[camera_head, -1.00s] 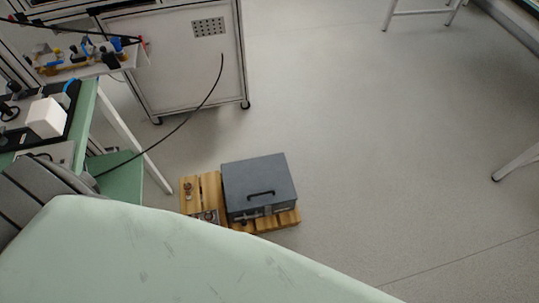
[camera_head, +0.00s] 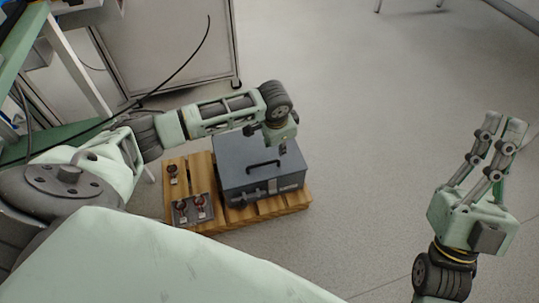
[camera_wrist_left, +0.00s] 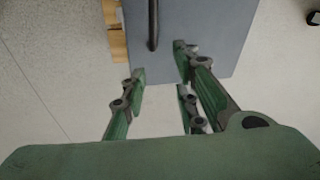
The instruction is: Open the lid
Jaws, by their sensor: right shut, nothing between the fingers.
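A dark grey box (camera_head: 235,190) stands on a wooden pallet. Its lid (camera_head: 232,160) is closed, with a black handle (camera_head: 264,166) on top. In the left wrist view the lid (camera_wrist_left: 215,30) and the handle (camera_wrist_left: 153,22) show at the top. My left gripper (camera_wrist_left: 160,65) is open and empty, its fingertips near the lid's edge; I cannot tell whether they touch. In the head view its hand is over the box's far right corner, fingers mostly hidden. My right gripper (camera_head: 503,128) is shut and empty, raised over the floor at the right.
The wooden pallet (camera_head: 205,165) carries small metal parts (camera_head: 193,209) left of the box. A white cabinet (camera_head: 175,50) stands behind, with a black cable (camera_head: 180,75) in front of it. A green-edged table (camera_head: 22,45) is at the left. The floor right of the box is clear.

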